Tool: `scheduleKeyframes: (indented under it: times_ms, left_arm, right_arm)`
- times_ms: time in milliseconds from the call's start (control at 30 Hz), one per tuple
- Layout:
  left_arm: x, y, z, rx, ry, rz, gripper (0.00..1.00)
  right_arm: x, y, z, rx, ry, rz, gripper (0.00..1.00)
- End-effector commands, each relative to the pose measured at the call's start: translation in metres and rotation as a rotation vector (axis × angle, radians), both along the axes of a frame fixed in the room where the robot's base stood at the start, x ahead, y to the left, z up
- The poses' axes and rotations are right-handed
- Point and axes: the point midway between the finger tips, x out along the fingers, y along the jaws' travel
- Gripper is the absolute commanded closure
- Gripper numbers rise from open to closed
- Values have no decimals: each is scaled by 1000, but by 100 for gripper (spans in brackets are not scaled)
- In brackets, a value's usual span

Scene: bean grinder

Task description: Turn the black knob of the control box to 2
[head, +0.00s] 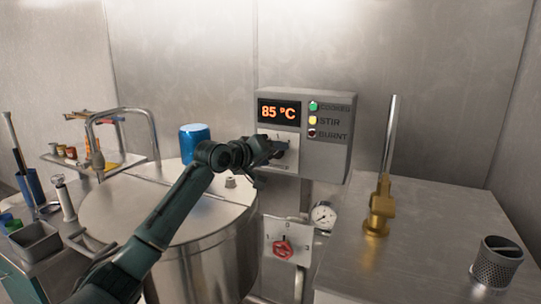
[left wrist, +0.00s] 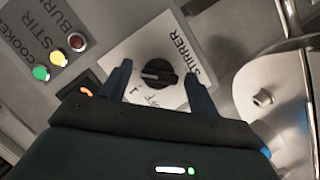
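The grey control box (head: 333,158) hangs on the back wall, with an 85 °C display and lights labelled COOKED, STIR and BURNT. Its black knob (left wrist: 158,73) sits on a white plate (left wrist: 140,48) marked STIRRER, OFF and 1 in the left wrist view. A light line shows on the knob, but I cannot tell its exact setting; the 2 is not readable. My left gripper (left wrist: 156,74) is open, with one finger on each side of the knob and gaps showing. In the head view, my left gripper (head: 272,150) covers most of the knob. My right gripper is out of view.
A large steel pot (head: 205,255) with a lid stands below my left arm, and a blue container (head: 194,140) is behind it. A brass lever fitting (head: 379,208) stands on the right counter.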

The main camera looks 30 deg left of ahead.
Motion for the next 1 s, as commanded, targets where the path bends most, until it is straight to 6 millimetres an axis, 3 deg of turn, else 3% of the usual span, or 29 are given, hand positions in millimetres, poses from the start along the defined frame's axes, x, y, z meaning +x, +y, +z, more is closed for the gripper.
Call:
scheduleKeyframes:
  times_ms: [367,800,1000]
  left_arm:
    - [-8,2,1,-1,-1,0,38]
    - [-91,21,23,3,-1,1,38]
    - [-116,27,32,1,0,1,38]
  right_arm:
    - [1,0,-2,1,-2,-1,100]
    - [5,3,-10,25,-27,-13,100]
    - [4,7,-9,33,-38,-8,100]
